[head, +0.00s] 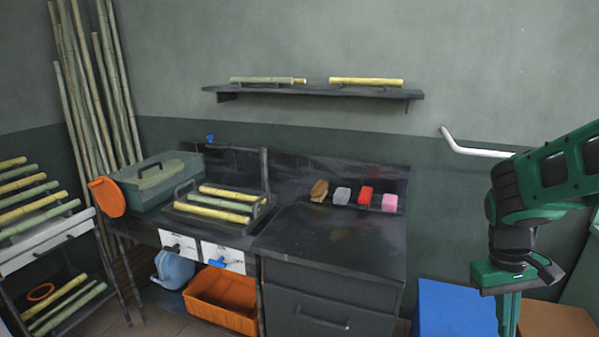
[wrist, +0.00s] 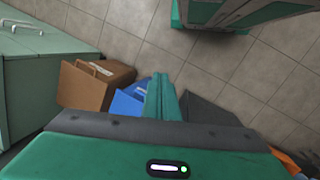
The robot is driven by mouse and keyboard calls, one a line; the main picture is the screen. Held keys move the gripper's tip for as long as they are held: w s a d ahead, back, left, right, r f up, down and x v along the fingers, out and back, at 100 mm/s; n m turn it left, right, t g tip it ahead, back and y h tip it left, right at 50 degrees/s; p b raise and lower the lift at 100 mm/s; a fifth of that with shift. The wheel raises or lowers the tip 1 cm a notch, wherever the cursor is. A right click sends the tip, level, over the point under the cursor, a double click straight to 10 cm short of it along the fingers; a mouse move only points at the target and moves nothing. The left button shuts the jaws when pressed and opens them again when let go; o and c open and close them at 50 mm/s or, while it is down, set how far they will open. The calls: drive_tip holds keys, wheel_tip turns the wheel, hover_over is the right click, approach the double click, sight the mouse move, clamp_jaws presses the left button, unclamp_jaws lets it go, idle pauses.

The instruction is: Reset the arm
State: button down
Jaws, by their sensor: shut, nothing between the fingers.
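My arm hangs at the right of the head view, with my green gripper (head: 508,315) pointing down. Its fingers run off the lower edge of that view. In the wrist view my gripper (wrist: 161,88) shows its green fingers together, shut with nothing between them. It is apart from the dark counter (head: 330,240), well to the counter's right. Below the fingers are a blue box (wrist: 128,102) and the tiled floor.
A brown box (wrist: 95,86) stands beside the blue box, near a green cabinet (wrist: 35,75). A white wall pipe (head: 470,150) is behind my arm. The counter holds cane pieces in a tray (head: 180,216) and several small coloured items. A shelf (head: 310,92) hangs above.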

drive_tip(key=s+r+m+y, duration=0.1)
drive_tip(key=s+r+m, duration=0.1)
drive_tip(key=s, duration=0.4)
drive_tip(key=s+r+m+t+y, duration=0.1)
drive_tip(key=s+r+m, duration=0.1)
drive_tip(key=s, duration=0.5)
drive_tip(key=shift+a+r+m+t, duration=0.3)
drive_tip(key=shift+m, duration=0.5)
drive_tip(key=shift+w+f, duration=0.25)
drive_tip(key=shift+w, duration=0.3)
